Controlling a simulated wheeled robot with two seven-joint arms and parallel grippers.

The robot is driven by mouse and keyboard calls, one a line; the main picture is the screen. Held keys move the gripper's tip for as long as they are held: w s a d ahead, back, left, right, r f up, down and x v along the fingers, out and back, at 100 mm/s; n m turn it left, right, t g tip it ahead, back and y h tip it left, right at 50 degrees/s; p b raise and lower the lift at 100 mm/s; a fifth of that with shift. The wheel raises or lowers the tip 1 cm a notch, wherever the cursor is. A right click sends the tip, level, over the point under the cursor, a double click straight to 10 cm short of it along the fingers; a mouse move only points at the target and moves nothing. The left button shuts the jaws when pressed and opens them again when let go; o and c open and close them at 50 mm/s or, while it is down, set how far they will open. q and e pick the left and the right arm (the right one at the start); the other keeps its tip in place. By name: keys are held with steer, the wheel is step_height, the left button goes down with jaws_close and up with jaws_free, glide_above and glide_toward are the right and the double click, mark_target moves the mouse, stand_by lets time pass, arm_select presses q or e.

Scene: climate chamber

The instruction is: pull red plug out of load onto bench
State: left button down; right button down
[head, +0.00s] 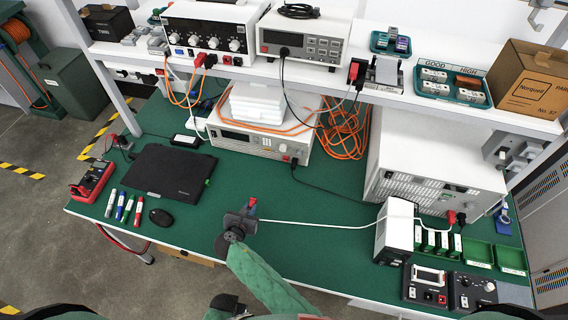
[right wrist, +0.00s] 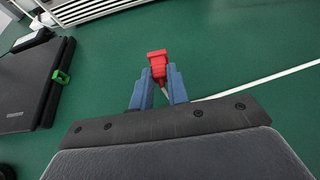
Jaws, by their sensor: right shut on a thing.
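My right gripper (head: 242,216) is shut on a red plug (head: 252,203) over the front middle of the green bench (head: 310,190). In the right wrist view the red plug (right wrist: 157,60) sticks out past the blue fingers of the gripper (right wrist: 160,82). Whether it touches the bench I cannot tell. A white lead (head: 320,224) runs from the plug to the right, towards a white box (head: 394,232). A white bench instrument (head: 262,142) with red and black terminals stands at the back; which unit is the load is not clear.
A laptop (head: 162,171), mouse (head: 160,217), markers (head: 123,208) and red multimeter (head: 92,182) lie on the left. A large power unit (head: 436,165) and green bins (head: 478,251) stand on the right. The bench around the plug is clear. A shelf (head: 340,75) overhangs the back.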

steer(key=shift+f+b, duration=0.5)
steer(key=shift+f, duration=1.35)
steer(key=c, duration=1.3)
jaws_free()
steer(key=shift+s+a, duration=0.1)
steer(key=shift+s, duration=0.15)
steer(key=b+v, duration=0.3)
steer(key=v, duration=0.3)
steer(key=shift+s+a+r, duration=0.1)
steer(key=shift+s+r, duration=0.35)
steer(key=shift+s, duration=0.05)
